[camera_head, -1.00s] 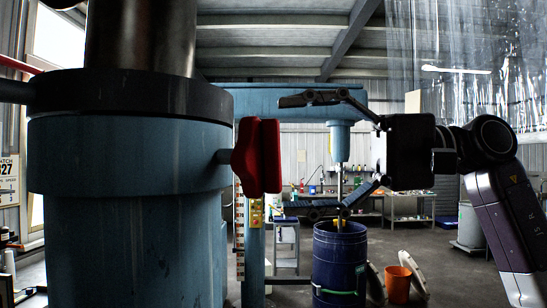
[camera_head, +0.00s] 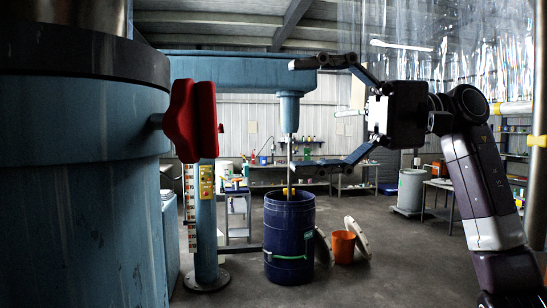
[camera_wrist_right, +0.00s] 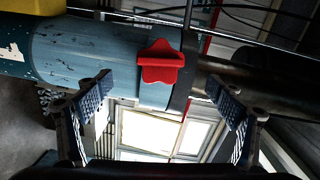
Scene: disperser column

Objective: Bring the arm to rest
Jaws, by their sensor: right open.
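My right gripper (camera_head: 312,113) is open and empty in the head view, its two fingers spread wide and pointing left. It is to the right of the red star-shaped knob (camera_head: 192,121) on the big blue column (camera_head: 80,190), with a clear gap between them. In the right wrist view the open fingers (camera_wrist_right: 155,108) frame the red knob (camera_wrist_right: 160,62), which stands on the blue column (camera_wrist_right: 85,55) beyond them. Nothing is between the fingers. My left gripper is not in view.
A dark blue drum (camera_head: 289,235) stands on the floor under the stirrer shaft of the disperser arm (camera_head: 220,72). An orange bucket (camera_head: 344,246) and leaning lids are beside it. A bench (camera_head: 300,184) is behind. The floor at the right is partly clear.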

